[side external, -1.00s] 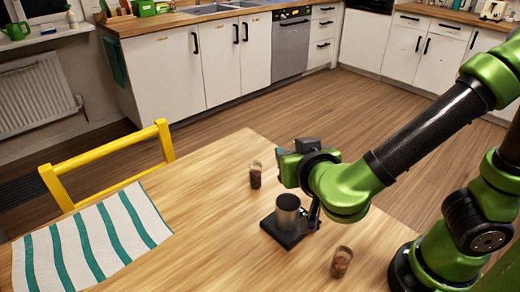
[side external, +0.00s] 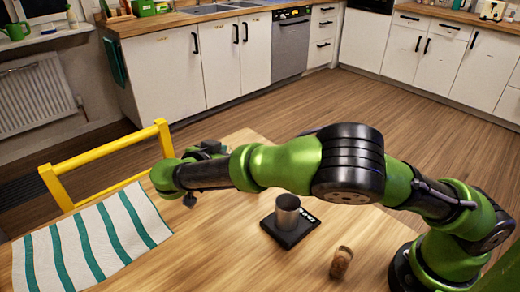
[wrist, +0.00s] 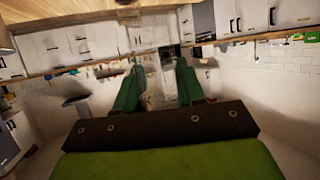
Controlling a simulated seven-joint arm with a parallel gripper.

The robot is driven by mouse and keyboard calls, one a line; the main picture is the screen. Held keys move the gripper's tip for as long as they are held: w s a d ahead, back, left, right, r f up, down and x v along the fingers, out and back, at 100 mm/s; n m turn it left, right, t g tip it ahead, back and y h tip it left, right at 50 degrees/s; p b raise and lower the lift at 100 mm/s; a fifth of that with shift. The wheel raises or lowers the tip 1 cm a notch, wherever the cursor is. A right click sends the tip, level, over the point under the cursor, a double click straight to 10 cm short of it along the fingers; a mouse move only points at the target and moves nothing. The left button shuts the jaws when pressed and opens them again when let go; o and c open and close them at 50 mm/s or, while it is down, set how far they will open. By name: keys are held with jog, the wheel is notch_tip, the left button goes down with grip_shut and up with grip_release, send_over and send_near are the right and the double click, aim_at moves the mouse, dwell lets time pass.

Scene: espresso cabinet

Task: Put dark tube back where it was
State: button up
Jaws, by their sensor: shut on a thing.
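My gripper (wrist: 158,76) shows in the wrist view with its two green fingers shut on a see-through tube (wrist: 157,90), blurred, its contents unclear. In the side view the end of my arm is over the table's left part, near the striped cloth; the fingers and held tube cannot be made out there. A small glass tube with brown contents (side external: 341,262) stands upright at the table's front right. A metal cup (side external: 287,213) stands on a black scale (side external: 300,233) mid-table. No dark-filled tube shows on the table; my arm covers the area behind the cup.
A white and green striped cloth (side external: 92,240) lies on the table's left. A yellow chair (side external: 105,158) stands against the far left edge. Bare table (side external: 225,245) lies between cloth and scale. The wrist view shows the kitchen upside down.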

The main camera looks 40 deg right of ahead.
jog(key=shift+w+a+f, duration=0.15)
jog(key=shift+f, duration=0.25)
notch_tip(320, 180, down, 9)
jog(key=shift+f, duration=0.1)
jog(key=shift+f, duration=0.1)
jog(key=o, duration=1)
jog(key=shift+o, duration=0.2)
